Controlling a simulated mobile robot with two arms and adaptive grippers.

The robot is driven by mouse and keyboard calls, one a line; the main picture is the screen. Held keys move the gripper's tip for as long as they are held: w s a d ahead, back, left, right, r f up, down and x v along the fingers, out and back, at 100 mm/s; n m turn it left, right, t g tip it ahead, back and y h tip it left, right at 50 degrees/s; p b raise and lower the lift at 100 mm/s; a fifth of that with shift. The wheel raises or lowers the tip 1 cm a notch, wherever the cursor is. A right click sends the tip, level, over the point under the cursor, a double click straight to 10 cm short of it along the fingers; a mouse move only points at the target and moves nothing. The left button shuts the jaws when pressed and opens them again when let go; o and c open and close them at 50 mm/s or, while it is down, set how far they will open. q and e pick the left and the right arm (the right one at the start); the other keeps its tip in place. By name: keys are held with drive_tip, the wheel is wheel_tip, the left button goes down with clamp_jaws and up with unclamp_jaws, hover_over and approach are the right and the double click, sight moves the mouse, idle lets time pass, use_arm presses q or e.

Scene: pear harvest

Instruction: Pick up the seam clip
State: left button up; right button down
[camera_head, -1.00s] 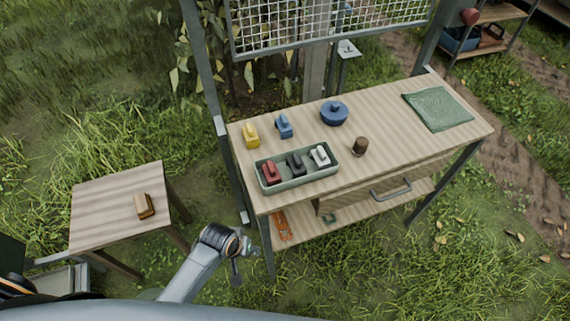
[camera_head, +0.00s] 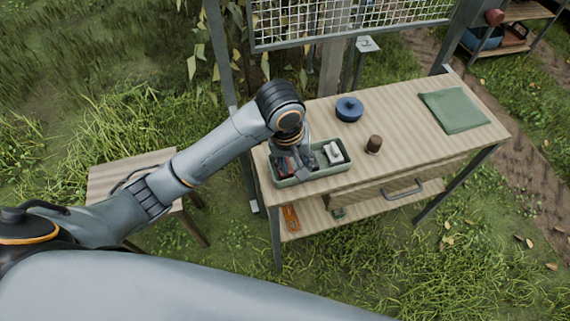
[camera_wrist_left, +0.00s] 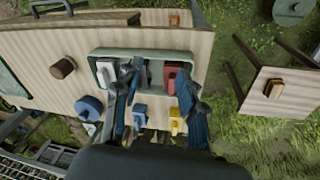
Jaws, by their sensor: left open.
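Several clip-like blocks are in view; I cannot tell which is the seam clip. A green-grey tray (camera_head: 316,179) on the workbench holds a red clip (camera_head: 283,165), a white clip (camera_head: 333,152) and a dark clip between them, mostly hidden by my gripper. The wrist view also shows the red clip (camera_wrist_left: 172,79) and the white clip (camera_wrist_left: 105,73). A blue clip (camera_wrist_left: 140,113) and a yellow clip (camera_wrist_left: 176,121) stand on the bench beside the tray. My left gripper (camera_head: 297,172) is open and empty over the tray, its fingers around the dark clip's area; contact is unclear. My right gripper is not visible.
A blue lidded pot (camera_head: 349,109), a brown knob-like piece (camera_head: 374,144) and a green cloth (camera_head: 453,110) lie on the bench (camera_head: 410,140). A side table (camera_head: 120,172) stands left, with a wooden block (camera_wrist_left: 272,88). A mesh panel (camera_head: 350,18) rises behind.

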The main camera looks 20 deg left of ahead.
use_arm(q)
drive_tip(key=w+a+r+n+y, duration=0.2)
drive_tip(key=w+a+r+n, duration=0.2)
drive_tip(key=w+r, duration=0.1)
drive_tip(key=f, duration=0.5)
drive_tip(key=w+f+p, duration=0.1)
drive_tip(key=f, duration=0.2)
drive_tip(key=shift+a, duration=0.4)
drive_tip(key=shift+s+f+p, duration=0.1)
drive_tip(key=shift+f+p, duration=0.35)
drive_tip(key=shift+f, duration=0.1)
wheel_tip(320, 180, down, 4)
drive_tip(key=shift+r+p, duration=0.15)
drive_tip(key=shift+p, duration=0.4)
drive_tip(key=shift+f, duration=0.4)
drive_tip(key=shift+c, duration=0.2)
clamp_jaws()
